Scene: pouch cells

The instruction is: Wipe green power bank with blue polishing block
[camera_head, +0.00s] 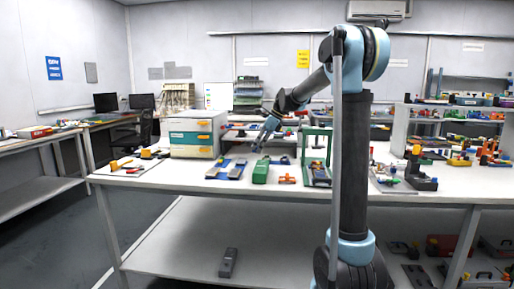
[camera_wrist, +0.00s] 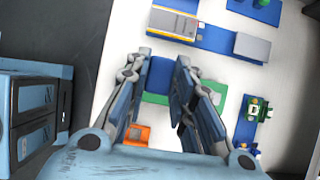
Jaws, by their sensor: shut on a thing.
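The green power bank (camera_head: 261,172) lies on the white table in the middle of the head view. In the wrist view it shows as a green strip (camera_wrist: 156,98) beneath and partly hidden by my fingers. My gripper (camera_head: 257,147) is above it, pointing down. In the wrist view my gripper (camera_wrist: 164,60) is shut on the blue polishing block (camera_wrist: 161,74), which sits between the two fingers, over the green power bank. Whether the block touches the power bank is unclear. The block is not distinct in the head view.
Left of the power bank, grey boxes (camera_head: 237,169) lie on a blue mat. An orange piece (camera_head: 286,179) lies just right of it, also in the wrist view (camera_wrist: 136,135). A green frame (camera_head: 317,157) stands further right. A white drawer cabinet (camera_head: 193,137) stands at the back left.

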